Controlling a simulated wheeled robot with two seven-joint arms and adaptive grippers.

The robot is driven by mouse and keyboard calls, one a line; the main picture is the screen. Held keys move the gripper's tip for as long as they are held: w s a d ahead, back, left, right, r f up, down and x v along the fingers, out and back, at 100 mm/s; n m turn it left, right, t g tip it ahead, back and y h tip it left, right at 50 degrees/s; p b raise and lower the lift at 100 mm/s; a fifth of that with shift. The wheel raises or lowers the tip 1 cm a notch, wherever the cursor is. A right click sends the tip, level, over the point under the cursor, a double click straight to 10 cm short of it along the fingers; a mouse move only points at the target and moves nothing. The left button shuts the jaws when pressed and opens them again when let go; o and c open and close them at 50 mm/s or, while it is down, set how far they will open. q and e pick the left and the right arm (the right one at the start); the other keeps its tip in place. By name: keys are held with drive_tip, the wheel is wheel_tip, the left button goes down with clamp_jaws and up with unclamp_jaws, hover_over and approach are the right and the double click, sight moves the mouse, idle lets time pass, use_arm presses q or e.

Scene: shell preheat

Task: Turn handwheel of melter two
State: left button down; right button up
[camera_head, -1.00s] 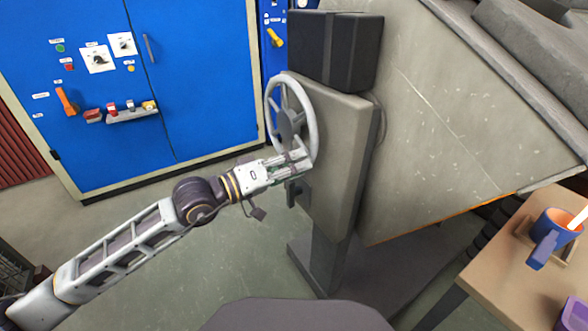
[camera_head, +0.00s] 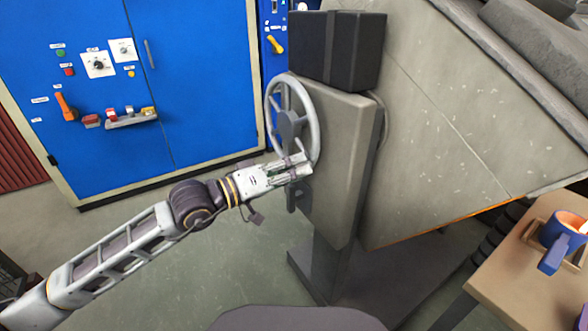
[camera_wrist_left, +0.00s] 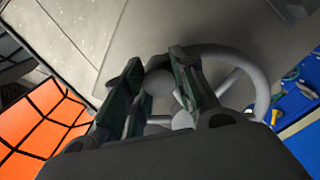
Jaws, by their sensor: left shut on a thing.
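The grey handwheel (camera_head: 270,98) stands on the side of a grey box-like housing (camera_head: 345,150) in the head view. My left gripper (camera_head: 303,164) is at the lower part of the wheel, shut on it. In the left wrist view the two fingers of my left gripper (camera_wrist_left: 158,95) have a grey rounded part of the wheel between them, and the rim of the handwheel (camera_wrist_left: 262,90) curves off to the right. The exact contact is partly hidden by the fingers. My right gripper is not in view.
A blue control cabinet (camera_head: 190,60) with knobs and an orange lever stands behind at left. A large grey sloped body (camera_head: 450,110) is right of the housing. The floor between is clear.

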use_arm(q)
drive_tip(key=c, duration=1.2)
unclamp_jaws()
drive_tip(key=shift+f, duration=0.15)
drive_tip(key=shift+c, duration=0.2)
drive_tip(key=shift+o, duration=0.5)
drive_tip(key=shift+s+a, duration=0.1)
drive_tip(key=shift+a, duration=0.05)
drive_tip(key=v, duration=1.1)
drive_tip(key=shift+s+a, duration=0.15)
drive_tip(key=shift+s, duration=0.05)
drive_tip(key=shift+r, duration=0.25)
